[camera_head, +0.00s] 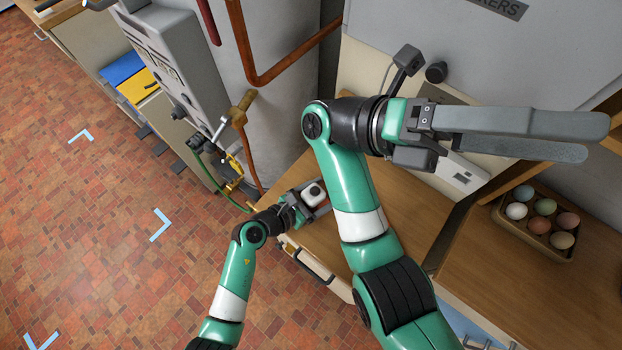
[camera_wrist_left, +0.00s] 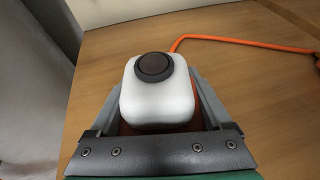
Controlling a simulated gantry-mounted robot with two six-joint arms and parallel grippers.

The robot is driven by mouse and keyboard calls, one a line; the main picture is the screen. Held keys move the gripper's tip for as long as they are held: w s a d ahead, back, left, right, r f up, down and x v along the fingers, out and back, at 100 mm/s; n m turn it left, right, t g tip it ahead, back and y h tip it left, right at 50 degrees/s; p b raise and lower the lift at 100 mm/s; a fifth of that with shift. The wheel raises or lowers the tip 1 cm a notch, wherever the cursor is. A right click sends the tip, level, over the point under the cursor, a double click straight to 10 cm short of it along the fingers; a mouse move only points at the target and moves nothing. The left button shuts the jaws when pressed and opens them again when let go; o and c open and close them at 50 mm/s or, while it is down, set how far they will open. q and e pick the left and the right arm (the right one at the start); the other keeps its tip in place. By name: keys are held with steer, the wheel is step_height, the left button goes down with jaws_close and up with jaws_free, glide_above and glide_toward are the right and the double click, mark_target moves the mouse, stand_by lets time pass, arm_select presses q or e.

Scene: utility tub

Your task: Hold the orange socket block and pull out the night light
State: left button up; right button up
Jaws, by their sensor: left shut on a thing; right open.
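The white night light (camera_wrist_left: 158,95), a rounded cube with a dark round sensor on top, sits between the fingers of my left gripper (camera_wrist_left: 155,110). In the head view the night light (camera_head: 313,194) is small, over the wooden worktop. The orange socket block (camera_wrist_left: 194,84) is mostly hidden under and behind the night light; only a sliver of orange shows, with an orange cord leading off to the right. My left gripper (camera_head: 312,198) is shut on the block. My right gripper (camera_head: 588,140) is open and empty, high at the right, well apart from the night light.
The orange cord (camera_wrist_left: 240,41) runs across the wooden worktop (camera_wrist_left: 108,62). A wooden tray of several eggs (camera_head: 505,222) stands on the right counter. A grey cabinet, a pipe (camera_head: 240,35) and a brass valve lie behind and left. Some worktop around the block is clear.

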steer(key=w+d+f+n+t, duration=0.4)
steer(key=w+f+n+t, duration=0.15)
steer(key=n+t, duration=0.55)
steer(key=n+t+y, duration=0.6)
steer(key=n+y, duration=1.1)
steer(key=n, duration=1.2)
glide_above(320, 187)
steer(key=s+a, duration=0.2)
step_height(320, 187, down, 28)
steer(key=shift+a, duration=0.15)
steer(key=x, duration=0.7)
steer(key=shift+w+d+f, duration=0.15)
steer(key=shift+d+f, duration=0.05)
steer(key=shift+d, duration=0.1)
steer(key=shift+c, duration=0.2)
steer(key=shift+r, duration=0.15)
steer(key=c, duration=1.4)
